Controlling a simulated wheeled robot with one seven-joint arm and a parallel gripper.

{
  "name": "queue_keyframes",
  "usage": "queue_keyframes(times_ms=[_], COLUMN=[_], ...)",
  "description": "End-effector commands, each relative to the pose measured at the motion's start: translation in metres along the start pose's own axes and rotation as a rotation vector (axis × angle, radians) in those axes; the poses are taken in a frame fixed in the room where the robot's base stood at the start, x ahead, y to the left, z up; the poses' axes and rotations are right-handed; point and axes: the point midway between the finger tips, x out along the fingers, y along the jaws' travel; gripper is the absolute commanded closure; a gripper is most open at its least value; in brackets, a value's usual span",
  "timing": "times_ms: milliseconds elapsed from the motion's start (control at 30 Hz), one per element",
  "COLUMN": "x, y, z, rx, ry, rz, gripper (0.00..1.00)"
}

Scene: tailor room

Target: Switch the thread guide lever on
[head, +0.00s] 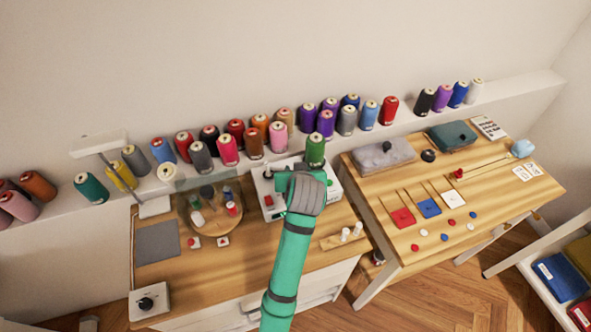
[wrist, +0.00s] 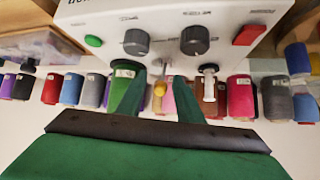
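The white machine (head: 268,205) stands on the left wooden table, partly hidden behind my arm in the head view. In the wrist view its panel (wrist: 165,20) fills the top, with two grey knobs, a green button (wrist: 93,41) and a red switch (wrist: 250,34). A yellow-tipped lever (wrist: 160,88) and a white-ended lever (wrist: 209,88) stick out below the knobs. Labels are too small to read, so I cannot tell which is the thread guide lever. My gripper (wrist: 158,98) is open, its green fingers apart with the yellow-tipped lever showing between them; contact is not visible.
Several thread spools (head: 278,135) line the white ledge (head: 365,140) behind the machine. A round wooden tray (head: 203,226) with small spools lies left of it. A wooden rack (head: 338,241) with white spools is in front on the right. The right table (head: 480,195) holds sewing pieces.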

Motion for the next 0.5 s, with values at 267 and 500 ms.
queue_keyframes(times_ms=[267,500], x=[-0.005,-0.041], y=[-0.004,-0.002], z=[0.0,-0.001], rx=[-0.004,-0.004], ry=[0.001,0.003], rz=[-0.003,-0.002], gripper=[0.67,0.67])
